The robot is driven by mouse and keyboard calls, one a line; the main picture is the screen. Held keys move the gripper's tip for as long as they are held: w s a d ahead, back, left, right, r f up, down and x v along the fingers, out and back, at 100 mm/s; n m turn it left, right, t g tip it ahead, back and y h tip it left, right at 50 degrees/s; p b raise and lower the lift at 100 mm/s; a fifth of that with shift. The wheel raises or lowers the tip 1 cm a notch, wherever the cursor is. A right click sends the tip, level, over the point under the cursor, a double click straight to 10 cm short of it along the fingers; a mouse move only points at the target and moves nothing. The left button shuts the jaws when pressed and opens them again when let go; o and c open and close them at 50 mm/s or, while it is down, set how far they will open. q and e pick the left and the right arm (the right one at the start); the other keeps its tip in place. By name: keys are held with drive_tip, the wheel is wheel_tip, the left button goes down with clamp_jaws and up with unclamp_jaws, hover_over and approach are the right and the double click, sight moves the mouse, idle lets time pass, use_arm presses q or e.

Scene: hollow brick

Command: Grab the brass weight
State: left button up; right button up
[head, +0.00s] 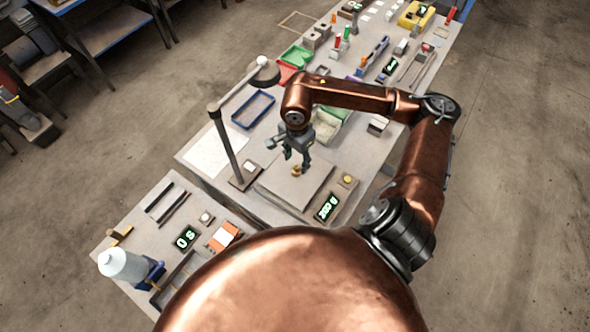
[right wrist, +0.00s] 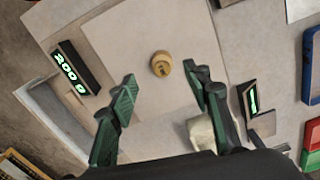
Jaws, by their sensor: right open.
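The brass weight (head: 296,171) is a small golden cylinder standing on a pale square plate (head: 283,187) on the table. In the right wrist view the weight (right wrist: 161,65) shows its top face, with a dark mark on it. My right gripper (head: 297,163) hangs over the plate, pointing down, just above the weight. In the right wrist view its two green-padded fingers (right wrist: 159,74) are apart and empty, with the weight appearing between and slightly beyond their tips. I cannot tell the exact height gap. My left gripper is not in view.
A lit display (head: 327,207) is at the plate's front right; it reads 200 g in the right wrist view (right wrist: 74,68). A lamp post (head: 225,145) stands left of the plate. A blue tray (head: 253,108) and a green bin (head: 297,55) lie farther back.

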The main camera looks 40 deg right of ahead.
sight(296, 167)
wheel_tip(296, 167, down, 6)
drive_tip(key=shift+w+r+p, duration=0.1)
drive_tip(key=shift+w+p, duration=0.05)
drive_tip(key=shift+p, duration=0.35)
drive_tip(key=shift+c, duration=0.5)
clamp_jaws()
